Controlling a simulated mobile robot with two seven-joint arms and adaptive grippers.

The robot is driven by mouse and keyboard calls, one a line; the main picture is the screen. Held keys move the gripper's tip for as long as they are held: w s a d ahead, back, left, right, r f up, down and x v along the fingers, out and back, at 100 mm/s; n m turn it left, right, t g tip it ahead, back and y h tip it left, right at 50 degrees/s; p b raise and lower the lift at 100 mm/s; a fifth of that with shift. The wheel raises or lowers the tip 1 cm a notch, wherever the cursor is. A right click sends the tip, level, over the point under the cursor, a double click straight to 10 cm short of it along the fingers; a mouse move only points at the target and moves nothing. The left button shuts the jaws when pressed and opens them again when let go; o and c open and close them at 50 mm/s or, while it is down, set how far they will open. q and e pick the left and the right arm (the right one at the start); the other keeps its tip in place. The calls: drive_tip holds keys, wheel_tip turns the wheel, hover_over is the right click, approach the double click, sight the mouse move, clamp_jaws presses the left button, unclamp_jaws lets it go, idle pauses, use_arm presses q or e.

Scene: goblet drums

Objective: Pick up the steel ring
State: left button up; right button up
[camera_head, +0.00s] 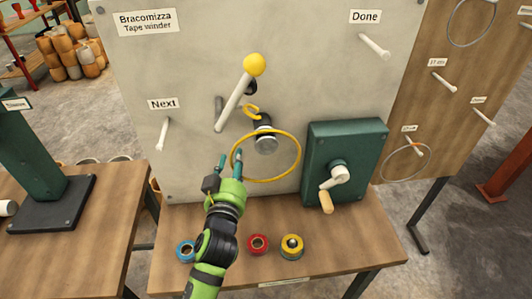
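A large thin yellow ring (299,160) is at the front of the upright grey panel, around or just in front of the dark winder head (265,141). I cannot tell whether this is the steel ring under yellow tape. My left gripper (230,158) is at the yellow ring's left edge. Its fingers look apart, with the rim at or between them; contact is unclear. My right gripper is out of view.
A lever with a yellow knob (254,65) juts from the panel. A green crank box (347,160) stands right of the ring. Blue (186,251), red (258,244) and yellow (292,247) tape rolls sit on the bench. White pegs stick out beside "Next" (163,133) and "Done" (375,47).

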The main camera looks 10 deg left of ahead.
use_arm(q)
drive_tip(key=shift+w+a, duration=0.1)
drive_tip(key=shift+w, duration=0.7)
drive_tip(key=shift+s, duration=0.1)
clamp_jaws()
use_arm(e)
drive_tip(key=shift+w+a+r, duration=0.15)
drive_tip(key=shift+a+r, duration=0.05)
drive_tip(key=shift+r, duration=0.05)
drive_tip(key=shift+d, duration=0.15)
